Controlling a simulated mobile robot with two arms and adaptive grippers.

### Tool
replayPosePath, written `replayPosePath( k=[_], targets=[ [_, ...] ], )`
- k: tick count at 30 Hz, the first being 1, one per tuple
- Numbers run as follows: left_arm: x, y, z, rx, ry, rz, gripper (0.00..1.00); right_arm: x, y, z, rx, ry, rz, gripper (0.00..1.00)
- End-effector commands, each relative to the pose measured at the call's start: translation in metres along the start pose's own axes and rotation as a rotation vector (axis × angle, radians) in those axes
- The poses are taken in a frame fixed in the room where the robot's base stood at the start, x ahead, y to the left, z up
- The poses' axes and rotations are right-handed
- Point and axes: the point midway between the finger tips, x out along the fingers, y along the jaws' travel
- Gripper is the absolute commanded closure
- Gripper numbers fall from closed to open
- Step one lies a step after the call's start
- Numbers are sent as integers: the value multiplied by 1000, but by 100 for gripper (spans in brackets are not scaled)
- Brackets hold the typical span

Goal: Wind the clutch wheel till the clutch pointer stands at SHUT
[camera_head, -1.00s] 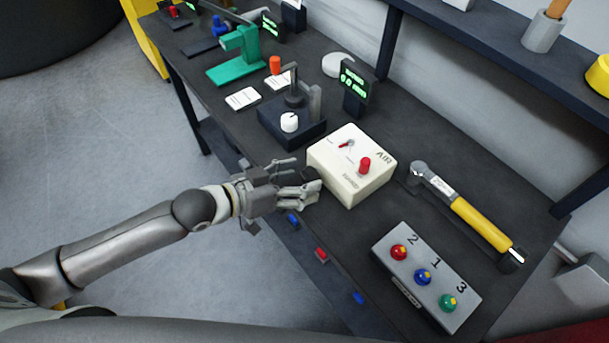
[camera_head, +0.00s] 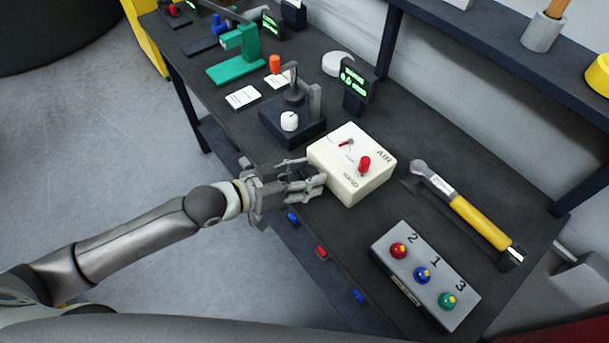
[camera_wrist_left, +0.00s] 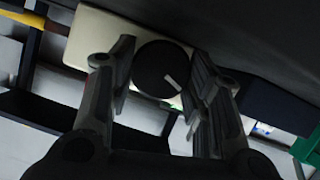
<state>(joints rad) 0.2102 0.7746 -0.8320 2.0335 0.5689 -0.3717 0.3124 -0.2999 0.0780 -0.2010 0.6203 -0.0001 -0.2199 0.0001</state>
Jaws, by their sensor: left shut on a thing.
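The valve actuator is a cream box (camera_head: 344,183) on the dark bench, with a red pointer (camera_head: 346,142) and a red knob (camera_head: 364,164) on its top. The lettering on top is too small to read surely, apart from AIR and what looks like HAND. My left gripper (camera_head: 314,180) is at the box's left side face. In the left wrist view the clutch wheel (camera_wrist_left: 155,70) is a dark round disc with a white mark, between my left fingers (camera_wrist_left: 163,85), which are shut on it. My right gripper is not in view.
A grey box with several coloured buttons (camera_head: 410,283) and a yellow-handled tool (camera_head: 474,220) lie to the right. A dark block with a white knob (camera_head: 290,121) stands just behind the actuator. A green stand (camera_head: 235,62) is farther back. The bench's front edge runs under my left arm.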

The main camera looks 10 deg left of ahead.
Motion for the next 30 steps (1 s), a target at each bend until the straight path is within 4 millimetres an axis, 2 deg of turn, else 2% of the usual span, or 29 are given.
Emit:
replayPosePath(
  k=[12,19,29,30],
  targets=[
    [-1,4,-3,230,1,-97,78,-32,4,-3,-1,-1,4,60],
    [0,3,0,332,0,-139,78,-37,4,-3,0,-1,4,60],
    [0,3,0,342,0,-143,78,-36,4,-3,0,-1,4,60],
    [0,3,0,342,0,-142,52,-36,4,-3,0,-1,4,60]
  ],
)
